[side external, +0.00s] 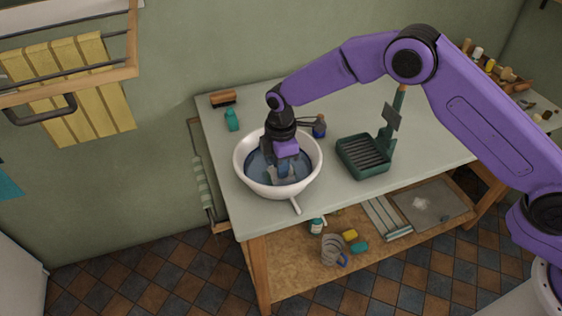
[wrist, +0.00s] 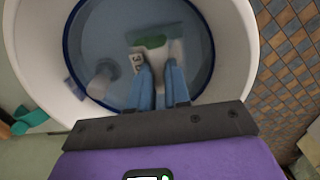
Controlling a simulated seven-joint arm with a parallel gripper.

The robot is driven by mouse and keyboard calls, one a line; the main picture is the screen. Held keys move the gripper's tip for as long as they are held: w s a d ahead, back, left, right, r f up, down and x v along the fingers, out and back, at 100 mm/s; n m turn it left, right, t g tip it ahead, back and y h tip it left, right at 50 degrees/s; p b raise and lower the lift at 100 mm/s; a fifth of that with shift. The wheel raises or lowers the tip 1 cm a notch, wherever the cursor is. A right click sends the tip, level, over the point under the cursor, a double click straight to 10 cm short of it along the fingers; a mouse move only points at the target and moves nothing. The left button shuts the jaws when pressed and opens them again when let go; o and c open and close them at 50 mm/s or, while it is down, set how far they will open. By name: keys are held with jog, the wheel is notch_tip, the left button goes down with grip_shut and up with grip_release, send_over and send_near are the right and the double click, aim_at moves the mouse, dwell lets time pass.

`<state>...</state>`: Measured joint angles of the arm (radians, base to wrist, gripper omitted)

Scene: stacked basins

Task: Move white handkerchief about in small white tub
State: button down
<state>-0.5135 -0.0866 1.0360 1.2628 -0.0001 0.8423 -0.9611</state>
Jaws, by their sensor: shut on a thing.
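The small white tub (side external: 241,165) stands at the left front of the table; its thick white rim (wrist: 236,45) also shows in the wrist view. Inside is a round bluish area with a dark blue edge, which looks like water. My gripper (side external: 284,174) points down into the tub. In the wrist view, the blue fingers of my gripper (wrist: 161,78) are shut on the white handkerchief (wrist: 172,48), a pale cloth with a green patch and a dark mark. The fingertips partly hide its near edge. In the side view the cloth is hardly visible.
A dark green ribbed rack (side external: 364,156) stands right of the tub. A teal bottle (side external: 232,120) and a wooden brush (side external: 223,99) are behind left; a dark blue bottle (side external: 320,126) is close behind right. A pale cylinder (wrist: 101,82) shows inside the tub, left of my fingers.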

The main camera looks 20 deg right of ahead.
jog(key=shift+f, duration=0.5)
dwell(0.4)
jog(key=shift+a, duration=0.1)
jog(key=shift+a, duration=0.65)
jog(key=shift+d, duration=1.5)
jog(key=shift+a, duration=0.1)
jog(key=shift+a, duration=1.4)
